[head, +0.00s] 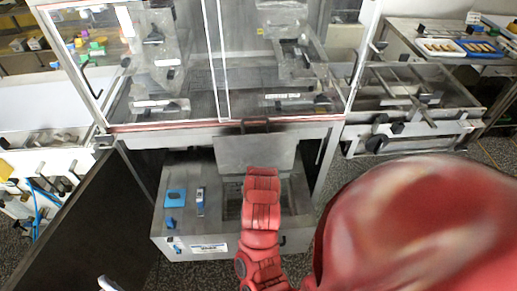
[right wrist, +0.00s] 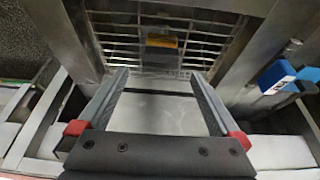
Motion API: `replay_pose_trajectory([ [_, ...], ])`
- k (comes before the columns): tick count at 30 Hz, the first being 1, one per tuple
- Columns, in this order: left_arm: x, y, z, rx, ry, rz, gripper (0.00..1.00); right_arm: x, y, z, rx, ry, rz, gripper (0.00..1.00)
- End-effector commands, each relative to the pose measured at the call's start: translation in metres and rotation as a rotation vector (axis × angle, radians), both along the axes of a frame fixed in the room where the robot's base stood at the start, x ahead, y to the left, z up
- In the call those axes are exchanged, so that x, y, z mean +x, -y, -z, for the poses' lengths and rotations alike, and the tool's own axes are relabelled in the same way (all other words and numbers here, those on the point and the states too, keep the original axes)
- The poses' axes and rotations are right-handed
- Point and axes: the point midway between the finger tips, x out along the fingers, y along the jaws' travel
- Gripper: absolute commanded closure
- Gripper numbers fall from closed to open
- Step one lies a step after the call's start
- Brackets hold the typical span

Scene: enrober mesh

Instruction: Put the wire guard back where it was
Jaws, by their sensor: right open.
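The wire guard (right wrist: 197,44) shows in the right wrist view as a metal grid beyond my fingers, with a yellow-and-dark block (right wrist: 161,42) at its middle. In the head view a dark grid (head: 232,208) shows in the base opening beside my red arm, which covers part of it. My right gripper (right wrist: 158,76) is open, its two fingers apart on either side of a plain light panel (right wrist: 160,115). I see nothing held between them. In the head view the right gripper is hidden by the arm. My left gripper is not in view.
The glazed machine (head: 225,70) stands above the steel base (head: 170,230). A blue pad (head: 175,197) and a blue-and-white item (head: 200,202) lie on the base, left of my arm. A dark panel (head: 85,230) stands at the left. Trays (head: 440,48) sit on the right bench.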

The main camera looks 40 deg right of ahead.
Motion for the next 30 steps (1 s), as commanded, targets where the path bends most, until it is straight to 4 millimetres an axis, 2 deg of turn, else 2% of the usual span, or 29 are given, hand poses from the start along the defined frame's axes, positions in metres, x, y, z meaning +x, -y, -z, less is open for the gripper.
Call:
replay_pose_trajectory([
  [2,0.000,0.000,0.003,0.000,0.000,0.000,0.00,-0.003,-0.003,-0.015,-0.003,0.011,-0.001,0.00],
  [3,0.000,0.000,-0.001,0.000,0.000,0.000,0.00,-0.004,-0.006,-0.023,0.001,0.011,-0.002,0.00],
  [9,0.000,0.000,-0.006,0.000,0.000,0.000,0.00,-0.011,-0.009,-0.039,0.001,0.008,0.000,0.00],
  [30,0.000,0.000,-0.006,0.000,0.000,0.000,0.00,-0.014,-0.009,-0.042,0.000,0.005,0.001,0.00],
])
